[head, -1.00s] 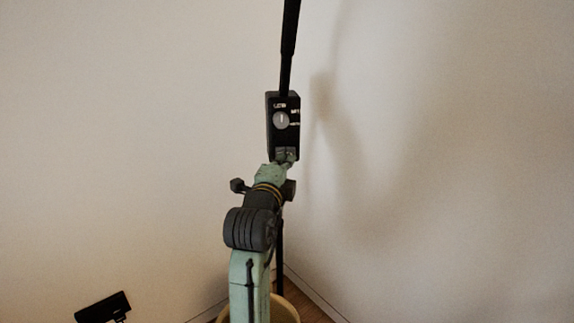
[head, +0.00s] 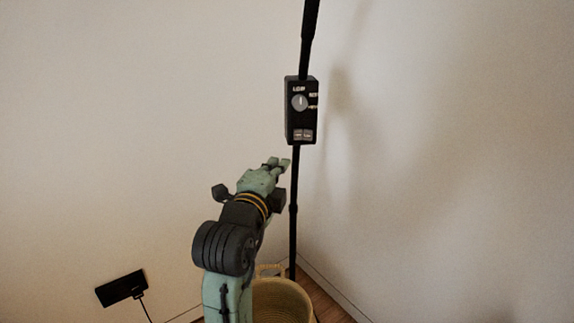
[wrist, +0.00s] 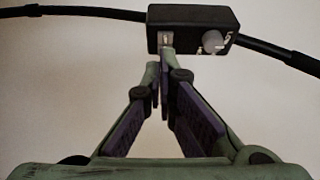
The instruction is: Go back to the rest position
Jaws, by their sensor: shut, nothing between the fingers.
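My gripper (head: 282,163) is shut and empty. In the head view it is just below and left of the black control box (head: 301,112), with a gap between them. The box has a round grey dial, white lettering and small switches at its lower end. It is mounted on a black lamp pole (head: 294,200). In the wrist view the closed fingertips (wrist: 160,66) point toward the box (wrist: 192,28), which lies across the top of the picture. Depth between the fingertips and the box is hard to judge there.
A woven basket (head: 285,306) stands on the wooden floor at the foot of the pole. A small black panel (head: 121,288) with a thin cable is at lower left. Plain walls meet in a corner behind the pole. The space left of my arm looks clear.

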